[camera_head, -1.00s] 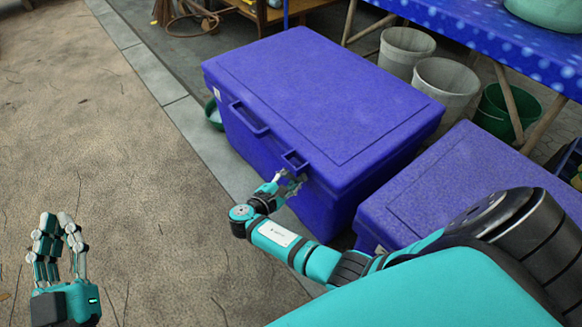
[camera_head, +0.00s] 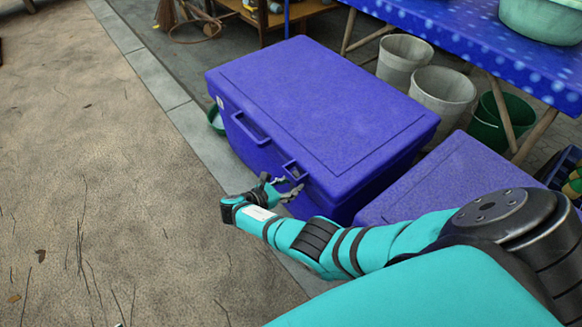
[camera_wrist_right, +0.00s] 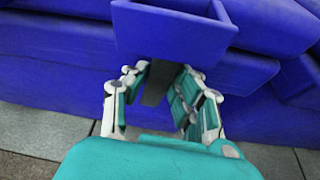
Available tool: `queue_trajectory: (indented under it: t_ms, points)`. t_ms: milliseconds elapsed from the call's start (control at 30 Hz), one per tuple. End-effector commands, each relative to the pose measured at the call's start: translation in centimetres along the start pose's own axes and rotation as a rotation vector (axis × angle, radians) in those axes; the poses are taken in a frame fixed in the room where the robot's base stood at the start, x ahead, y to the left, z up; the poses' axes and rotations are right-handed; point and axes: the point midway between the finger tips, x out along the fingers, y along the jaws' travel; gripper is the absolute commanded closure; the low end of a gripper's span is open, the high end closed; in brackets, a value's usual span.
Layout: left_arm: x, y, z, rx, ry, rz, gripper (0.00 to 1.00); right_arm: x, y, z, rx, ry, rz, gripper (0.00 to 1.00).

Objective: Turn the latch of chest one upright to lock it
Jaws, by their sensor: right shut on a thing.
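The large blue-purple chest (camera_head: 310,105), lid closed, stands in the middle of the head view. A U-shaped handle (camera_head: 250,130) and a smaller bracket (camera_head: 292,170) stick out from its front. My right gripper (camera_head: 287,188) is at the chest's front, just below the bracket. In the right wrist view, my right gripper (camera_wrist_right: 160,76) has its fingers on both sides of a dark, narrow latch (camera_wrist_right: 157,84) under the blue bracket (camera_wrist_right: 172,30). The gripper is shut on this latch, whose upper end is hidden. My left gripper is out of view.
A second blue-purple chest (camera_head: 455,170) stands close at the right, partly behind my right arm. Grey buckets (camera_head: 445,95), a green bucket (camera_head: 500,115) and a blue-covered table (camera_head: 480,40) stand behind.

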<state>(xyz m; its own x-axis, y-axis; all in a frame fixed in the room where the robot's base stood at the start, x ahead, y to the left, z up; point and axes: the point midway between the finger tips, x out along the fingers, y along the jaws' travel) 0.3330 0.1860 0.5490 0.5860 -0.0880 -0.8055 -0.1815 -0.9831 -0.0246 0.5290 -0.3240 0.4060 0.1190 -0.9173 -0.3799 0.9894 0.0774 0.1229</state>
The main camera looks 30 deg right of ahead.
Motion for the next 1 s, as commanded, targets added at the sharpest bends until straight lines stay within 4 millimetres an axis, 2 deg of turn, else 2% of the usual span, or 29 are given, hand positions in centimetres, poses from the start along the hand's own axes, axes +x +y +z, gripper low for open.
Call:
queue_trajectory:
  t_ms: [333,833,867,1000]
  points:
    - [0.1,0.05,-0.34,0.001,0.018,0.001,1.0,0.02,-0.01,-0.09,-0.115,0.001,-0.048,1.0]
    - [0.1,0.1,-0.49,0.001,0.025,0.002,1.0,0.03,-0.05,-0.12,-0.131,0.002,-0.055,1.0]
    - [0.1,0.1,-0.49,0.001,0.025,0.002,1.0,0.03,-0.05,-0.12,-0.131,0.001,-0.055,0.72]
    - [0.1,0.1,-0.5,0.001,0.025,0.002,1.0,0.03,-0.03,-0.1,-0.13,0.001,-0.054,0.54]
